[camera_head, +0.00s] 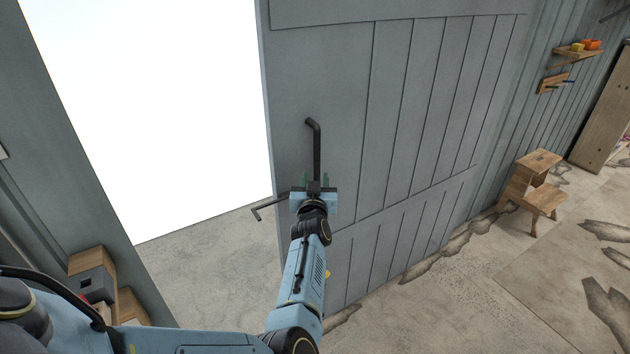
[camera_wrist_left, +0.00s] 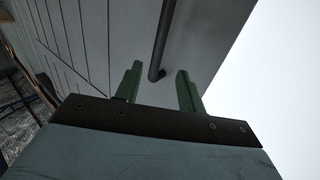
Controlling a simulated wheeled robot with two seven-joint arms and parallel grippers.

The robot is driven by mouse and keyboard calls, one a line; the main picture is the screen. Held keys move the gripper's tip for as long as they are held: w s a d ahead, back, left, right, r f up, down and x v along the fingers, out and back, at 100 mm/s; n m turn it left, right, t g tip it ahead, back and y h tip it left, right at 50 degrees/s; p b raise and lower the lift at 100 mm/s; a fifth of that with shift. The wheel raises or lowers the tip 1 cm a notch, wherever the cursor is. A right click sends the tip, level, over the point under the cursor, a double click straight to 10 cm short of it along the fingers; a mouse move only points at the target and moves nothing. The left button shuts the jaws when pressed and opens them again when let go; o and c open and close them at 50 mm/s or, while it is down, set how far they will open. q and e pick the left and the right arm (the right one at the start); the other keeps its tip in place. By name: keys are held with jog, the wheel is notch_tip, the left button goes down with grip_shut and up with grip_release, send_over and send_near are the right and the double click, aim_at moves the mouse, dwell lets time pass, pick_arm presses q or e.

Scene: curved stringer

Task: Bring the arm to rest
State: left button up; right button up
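My left arm reaches in from the lower left of the head view, bent upward, with its left gripper (camera_head: 316,182) in front of a grey-blue plank door (camera_head: 420,110). A dark bar handle (camera_head: 315,145) stands upright on the door just above the gripper. In the left wrist view the green fingers (camera_wrist_left: 158,85) are spread apart, and the dark handle (camera_wrist_left: 164,40) shows beyond them, its bent end lying between them in the picture. Nothing is seen held. Whether a finger touches the handle cannot be told. My right gripper is in neither view.
The door stands open beside a bright doorway (camera_head: 160,110). A dark lever (camera_head: 268,207) sticks out at the door's edge. A wooden step stool (camera_head: 535,185) and a small wall shelf (camera_head: 577,52) are at right. Wooden boxes (camera_head: 95,275) stand at lower left. Open floor lies lower right.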

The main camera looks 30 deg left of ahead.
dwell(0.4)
pick_arm(q)
jog(key=s+d+f+m+g+h+b, duration=0.2)
jog(key=s+d+f+h+b, duration=0.3)
jog(key=f, duration=0.9)
jog(key=s+d+f+m+g+b, duration=0.1)
jog(key=s+d+f+m+b, duration=0.15)
jog(key=s+f, duration=0.75)
jog(key=s+d+f+m+g+h+b, duration=0.1)
jog(key=s+d+f+g+h+b, duration=0.2)
jog(key=f, duration=1.4)
jog(key=s+d+f+m+g+b, duration=0.1)
jog(key=s+f+g+b, duration=0.1)
jog(key=s+f, duration=0.6)
jog(key=s+f+m+g+b, duration=0.1)
jog(key=s+f+g+b, duration=0.2)
jog(key=s+f, duration=0.5)
jog(key=s+d+f+m+g+h+b, duration=0.1)
jog(key=s+f, duration=0.7)
jog(key=s, duration=1.7)
jog(key=g+b, duration=0.1)
jog(key=g, duration=0.1)
jog(key=shift+s+d+f+g, duration=0.3)
jog(key=shift+s+d, duration=0.05)
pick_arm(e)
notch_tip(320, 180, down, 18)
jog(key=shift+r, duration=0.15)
